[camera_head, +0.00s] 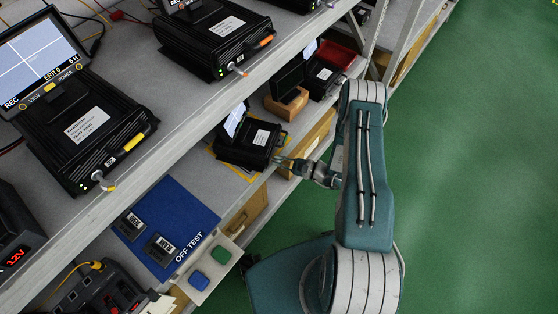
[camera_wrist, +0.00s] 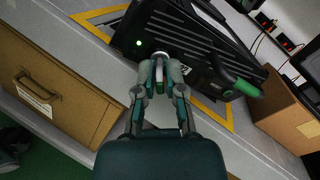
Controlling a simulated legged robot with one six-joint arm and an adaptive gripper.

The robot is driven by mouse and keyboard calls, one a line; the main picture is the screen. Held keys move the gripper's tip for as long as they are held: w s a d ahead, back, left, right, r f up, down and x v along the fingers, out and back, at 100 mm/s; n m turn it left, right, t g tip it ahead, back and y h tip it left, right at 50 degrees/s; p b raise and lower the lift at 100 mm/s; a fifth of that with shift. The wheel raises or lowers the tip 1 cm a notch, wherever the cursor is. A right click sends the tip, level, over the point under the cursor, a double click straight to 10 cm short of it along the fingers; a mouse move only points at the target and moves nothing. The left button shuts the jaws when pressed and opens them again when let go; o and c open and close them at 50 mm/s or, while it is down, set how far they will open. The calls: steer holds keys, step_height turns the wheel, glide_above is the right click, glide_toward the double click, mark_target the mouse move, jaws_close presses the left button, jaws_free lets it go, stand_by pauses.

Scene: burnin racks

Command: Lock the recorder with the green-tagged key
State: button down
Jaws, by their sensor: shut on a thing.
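The recorder (camera_head: 249,142) is a black box with a raised screen on the lower shelf, inside a yellow floor outline. In the wrist view the recorder (camera_wrist: 185,45) shows its front, a lit green light and a green handle (camera_wrist: 237,82). My gripper (camera_head: 285,162) is at its front edge. In the wrist view my gripper (camera_wrist: 160,80) is shut on a small piece with green on it, which looks like the green-tagged key (camera_wrist: 159,74). The fingers hide most of it. The key's far end is close to the recorder's front; I cannot tell whether it is inserted.
Recorders with a yellow handle (camera_head: 133,142) and an orange handle (camera_head: 265,41) stand on the upper shelf. A blue mat (camera_head: 180,206) marked OFF TEST lies left of the recorder. A cardboard box (camera_wrist: 280,110) stands right of the recorder. A brown drawer (camera_wrist: 50,90) is below the shelf.

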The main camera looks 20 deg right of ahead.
steer(key=shift+n, duration=1.3)
steer(key=c, duration=0.8)
jaws_free()
steer(key=v, duration=1.2)
steer(key=shift+f, duration=0.1)
